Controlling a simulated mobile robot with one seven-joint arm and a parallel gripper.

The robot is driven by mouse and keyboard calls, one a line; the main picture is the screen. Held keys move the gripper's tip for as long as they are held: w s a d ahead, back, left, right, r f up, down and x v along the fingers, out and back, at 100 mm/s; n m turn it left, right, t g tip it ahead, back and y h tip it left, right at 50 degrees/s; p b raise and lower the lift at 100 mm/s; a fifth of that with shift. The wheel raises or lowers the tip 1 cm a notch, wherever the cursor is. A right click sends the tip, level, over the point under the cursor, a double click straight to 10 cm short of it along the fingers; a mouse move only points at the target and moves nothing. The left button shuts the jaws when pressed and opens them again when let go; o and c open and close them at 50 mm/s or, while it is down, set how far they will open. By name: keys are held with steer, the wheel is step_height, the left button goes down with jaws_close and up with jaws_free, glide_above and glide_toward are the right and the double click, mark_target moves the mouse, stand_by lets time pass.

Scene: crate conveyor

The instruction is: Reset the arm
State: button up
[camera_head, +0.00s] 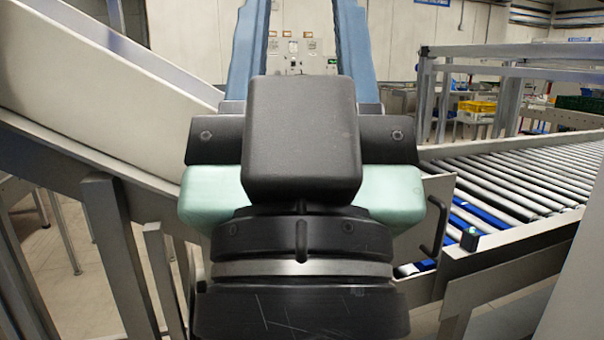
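My arm fills the middle of the head view, with a black block, a black bolted bar and pale green side parts. My gripper (302,20) appears to be the pair of long blue fingers that rise beyond the bar. They stand wide apart, with nothing between them but the far wall panel. Their tips run out of the top of the picture. The near parts of the arm hide what lies directly below the gripper.
A sloped, pale chute (75,75) runs close along my left on metal legs. A roller conveyor (520,180) stands close on my right, its rollers empty. A yellow crate (477,108) and a green crate (580,103) stand farther back at the right.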

step_height(320, 180, up, 20)
steer(key=p, duration=1.7)
steer(key=shift+f, duration=0.2)
